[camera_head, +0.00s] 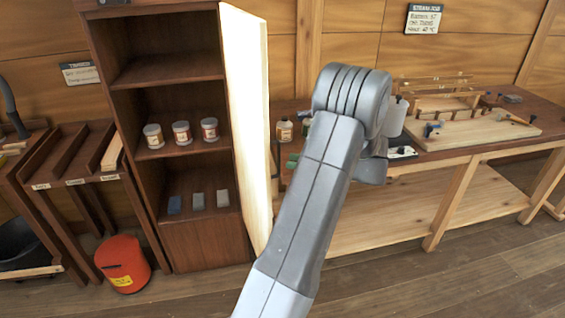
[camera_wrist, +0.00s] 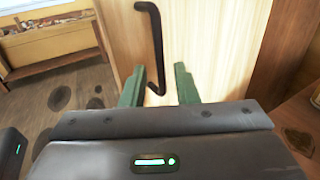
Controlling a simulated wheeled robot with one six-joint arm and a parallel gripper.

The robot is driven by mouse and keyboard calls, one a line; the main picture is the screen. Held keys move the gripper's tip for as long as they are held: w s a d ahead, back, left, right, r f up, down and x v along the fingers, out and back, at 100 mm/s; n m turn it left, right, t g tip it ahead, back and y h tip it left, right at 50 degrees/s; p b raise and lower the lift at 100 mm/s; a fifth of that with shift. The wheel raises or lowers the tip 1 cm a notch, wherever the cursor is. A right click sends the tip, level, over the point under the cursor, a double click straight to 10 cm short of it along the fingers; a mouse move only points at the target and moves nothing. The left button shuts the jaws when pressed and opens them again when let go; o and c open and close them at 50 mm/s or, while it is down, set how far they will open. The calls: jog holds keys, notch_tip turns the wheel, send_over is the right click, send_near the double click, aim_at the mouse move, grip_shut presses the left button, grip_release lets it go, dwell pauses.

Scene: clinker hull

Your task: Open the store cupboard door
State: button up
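The store cupboard (camera_head: 165,125) is a tall dark wooden unit at centre left in the head view. Its pale door (camera_head: 246,110) stands swung well out from the front, and the shelves are exposed. In the wrist view the pale door face (camera_wrist: 215,45) fills the middle and carries a black bar handle (camera_wrist: 157,45). My gripper (camera_wrist: 160,78) is open, with its green fingers apart. The handle's lower end appears between them in the picture; I cannot tell whether they touch it.
Several jars (camera_head: 181,132) and small blocks (camera_head: 197,201) sit on the cupboard shelves. A red bucket (camera_head: 123,263) stands on the floor at left. A workbench (camera_head: 480,135) with tools extends right. Floor in front of the cupboard is clear.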

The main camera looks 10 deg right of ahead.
aim_at(279, 174)
jog(key=b+v, duration=0.1)
jog(key=v, duration=0.7)
jog(key=p+x, duration=0.2)
jog(key=x, duration=1.1)
jog(key=shift+w+a, duration=0.15)
jog(key=shift+a, duration=0.15)
